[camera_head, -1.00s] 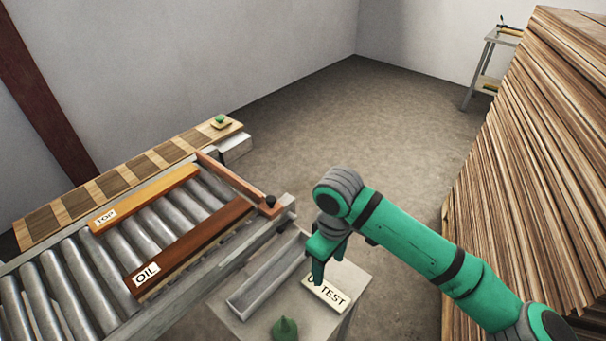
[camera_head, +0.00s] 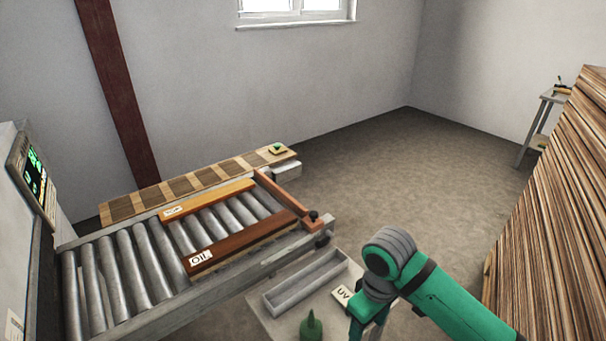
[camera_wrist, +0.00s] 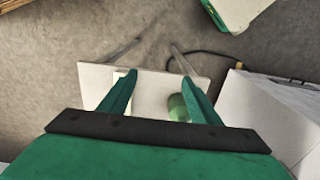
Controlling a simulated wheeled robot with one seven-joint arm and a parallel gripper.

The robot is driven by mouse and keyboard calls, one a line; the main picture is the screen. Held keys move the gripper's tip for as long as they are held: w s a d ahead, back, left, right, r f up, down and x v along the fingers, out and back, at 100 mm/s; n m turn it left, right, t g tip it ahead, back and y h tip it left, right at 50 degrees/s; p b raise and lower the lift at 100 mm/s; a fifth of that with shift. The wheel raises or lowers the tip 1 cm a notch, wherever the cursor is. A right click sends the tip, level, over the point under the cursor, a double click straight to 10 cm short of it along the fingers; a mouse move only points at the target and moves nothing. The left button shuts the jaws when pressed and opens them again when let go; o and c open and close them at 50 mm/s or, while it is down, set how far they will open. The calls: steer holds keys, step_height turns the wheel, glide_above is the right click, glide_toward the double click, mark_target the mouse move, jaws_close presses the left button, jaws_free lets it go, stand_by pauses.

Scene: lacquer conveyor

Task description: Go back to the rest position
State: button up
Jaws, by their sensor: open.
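My gripper (camera_head: 366,322) hangs over the right part of a small pale side table (camera_head: 262,311), beside the UV card (camera_head: 345,296) and partly in front of it. In the wrist view my gripper (camera_wrist: 158,76) has its two green fingers spread with nothing between them, above the pale table top (camera_wrist: 152,92). A green bottle-shaped thing (camera_wrist: 178,107) stands below, beside the right finger. It also shows in the head view (camera_head: 311,326). The gripper's tips are cut off at the bottom of the head view.
A grey tray (camera_head: 306,282) lies on the side table. The roller conveyor (camera_head: 120,262) holds a dark board labelled OIL (camera_head: 240,247) and a yellowish board (camera_head: 208,199). A tall wood stack (camera_head: 560,210) stands at right. Floor (camera_head: 400,180) behind is clear.

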steer(key=w+a+r+m+t+y, duration=0.1)
steer(key=w+a+r+t+y, duration=0.25)
steer(key=a, duration=0.75)
steer(key=w+a+r+m+t+y, duration=0.25)
steer(key=w+a+t+y, duration=0.2)
steer(key=a, duration=0.65)
steer(key=w+a+r+m+t+y, duration=0.1)
steer(key=w+a+r+t+y, duration=0.25)
steer(key=a, duration=0.75)
steer(key=s+d+f+m+t+h, duration=0.3)
steer(key=s+d+f+m+h, duration=0.15)
steer(key=s+f, duration=0.45)
steer(key=s+d+f+m+t+h, duration=0.2)
steer(key=s+d+f+m+h, duration=0.3)
steer(key=s+f, duration=0.4)
steer(key=s+d+n+h, duration=0.1)
steer(key=s+d+n, duration=0.2)
steer(key=s, duration=0.8)
steer(key=s+d+n+g+h, duration=0.1)
steer(key=s+d+n, duration=0.2)
steer(key=s, duration=0.7)
steer(key=d, duration=0.2)
steer(key=shift+s+d+f, duration=0.3)
steer(key=shift+s+d, duration=0.05)
steer(key=shift+s, duration=0.05)
